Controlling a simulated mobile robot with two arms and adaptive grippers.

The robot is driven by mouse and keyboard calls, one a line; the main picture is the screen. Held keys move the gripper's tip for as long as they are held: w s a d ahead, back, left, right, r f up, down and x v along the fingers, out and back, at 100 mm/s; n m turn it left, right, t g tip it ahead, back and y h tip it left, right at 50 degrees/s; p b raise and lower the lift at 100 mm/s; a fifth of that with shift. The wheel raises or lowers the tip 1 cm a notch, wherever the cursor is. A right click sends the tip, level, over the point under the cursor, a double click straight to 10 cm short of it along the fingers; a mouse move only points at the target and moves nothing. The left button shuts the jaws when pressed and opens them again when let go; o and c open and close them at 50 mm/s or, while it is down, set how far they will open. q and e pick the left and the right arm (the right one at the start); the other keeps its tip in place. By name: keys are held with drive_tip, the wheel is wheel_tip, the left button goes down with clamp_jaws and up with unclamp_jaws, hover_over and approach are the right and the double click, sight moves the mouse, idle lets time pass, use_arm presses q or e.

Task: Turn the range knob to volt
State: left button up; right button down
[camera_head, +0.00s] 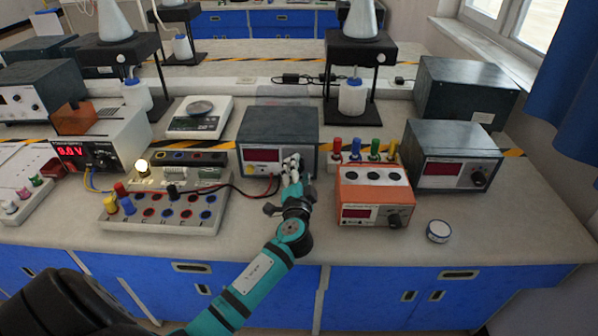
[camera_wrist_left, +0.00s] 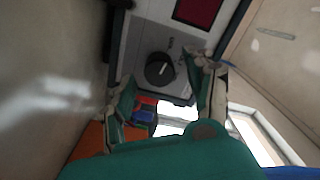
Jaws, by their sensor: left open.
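The meter (camera_head: 278,125) is a dark grey box with a light front panel and a red display (camera_head: 263,155). It stands mid-bench. My left gripper (camera_head: 292,163) is at the right part of its front and hides the knob in the head view. In the left wrist view the round black range knob (camera_wrist_left: 160,70) with a white pointer line shows on the grey panel, below the red display (camera_wrist_left: 197,12). My open left fingers (camera_wrist_left: 166,84) stand on either side of it, with gaps visible. The scale labels are too small to read. My right gripper is not in view.
An orange power unit (camera_head: 374,192) with coloured plugs stands close to the right. A circuit board (camera_head: 165,208) with red and black leads lies left. Another dark meter (camera_head: 452,155) and a small round tin (camera_head: 438,231) are farther right.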

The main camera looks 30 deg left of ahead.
use_arm(q)
drive_tip(key=shift+c, duration=0.6)
clamp_jaws()
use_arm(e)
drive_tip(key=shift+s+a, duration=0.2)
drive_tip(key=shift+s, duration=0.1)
use_arm(q)
drive_tip(key=shift+m, duration=0.4)
drive_tip(key=m+p, duration=0.1)
drive_tip(key=m, duration=0.3)
drive_tip(key=shift+m, duration=0.3)
drive_tip(key=m+p, duration=0.1)
drive_tip(key=m, duration=0.3)
drive_tip(key=shift+f+p, duration=0.15)
drive_tip(key=shift+p, duration=0.15)
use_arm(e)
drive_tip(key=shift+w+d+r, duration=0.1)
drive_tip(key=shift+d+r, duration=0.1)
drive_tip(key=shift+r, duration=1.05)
use_arm(q)
drive_tip(key=shift+m, duration=0.3)
drive_tip(key=shift+f, duration=0.1)
drive_tip(key=shift+o, duration=0.6)
unclamp_jaws()
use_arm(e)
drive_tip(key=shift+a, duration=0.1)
